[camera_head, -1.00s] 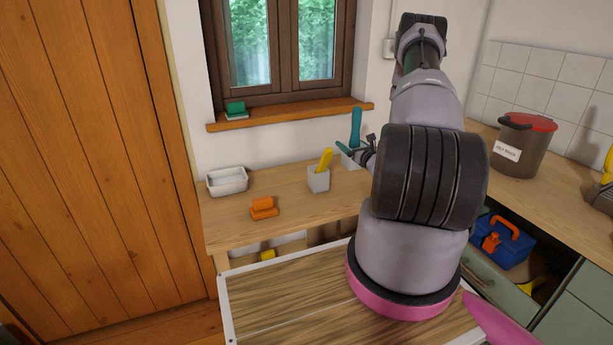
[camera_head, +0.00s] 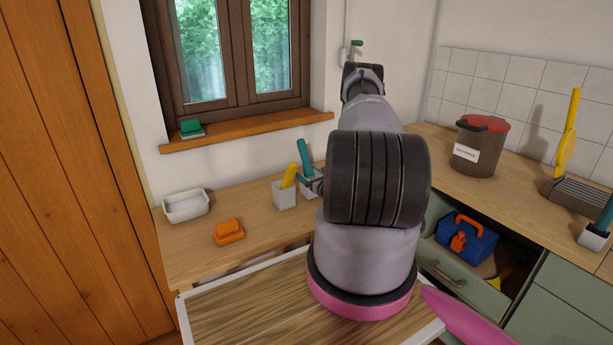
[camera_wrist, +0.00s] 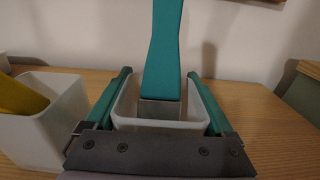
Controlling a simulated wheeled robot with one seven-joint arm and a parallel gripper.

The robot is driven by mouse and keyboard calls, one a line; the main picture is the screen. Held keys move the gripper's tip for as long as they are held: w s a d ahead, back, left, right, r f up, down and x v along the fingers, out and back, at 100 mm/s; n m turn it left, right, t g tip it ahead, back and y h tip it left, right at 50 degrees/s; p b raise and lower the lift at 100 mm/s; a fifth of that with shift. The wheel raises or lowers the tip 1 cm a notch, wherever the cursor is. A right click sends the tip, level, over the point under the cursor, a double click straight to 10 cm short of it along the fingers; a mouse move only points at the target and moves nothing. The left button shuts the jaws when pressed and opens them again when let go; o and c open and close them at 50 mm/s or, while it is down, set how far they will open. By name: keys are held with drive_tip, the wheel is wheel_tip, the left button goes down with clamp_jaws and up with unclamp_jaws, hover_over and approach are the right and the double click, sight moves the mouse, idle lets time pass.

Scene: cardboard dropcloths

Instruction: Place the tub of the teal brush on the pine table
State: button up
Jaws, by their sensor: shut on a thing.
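The pale tub (camera_head: 310,190) with the teal brush (camera_head: 305,155) is by the back wall, over the light wooden table (camera_head: 190,250) under the window. In the wrist view the tub (camera_wrist: 160,125) sits between the two teal fingers of my gripper (camera_wrist: 158,105), with the brush (camera_wrist: 163,50) standing up from it. My gripper also shows in the head view (camera_head: 310,182), shut on the tub and partly hidden by my arm. The tub's base is hidden in the wrist view; I cannot tell whether it touches the table.
A pale tub (camera_head: 285,197) with a yellow handle stands close to the left of the held tub. A striped wooden surface with a white edge (camera_head: 235,312) is in front. The right counter holds a red-lidded bin (camera_head: 480,148).

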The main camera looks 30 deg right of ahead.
drive_tip(key=shift+f, duration=0.25)
drive_tip(key=o, duration=1.2)
drive_tip(key=shift+f, duration=0.1)
drive_tip(key=shift+o, duration=0.2)
drive_tip(key=shift+r, duration=0.2)
drive_tip(key=s, duration=1.2)
drive_tip(key=shift+s+d, duration=0.1)
drive_tip(key=shift+d, duration=0.1)
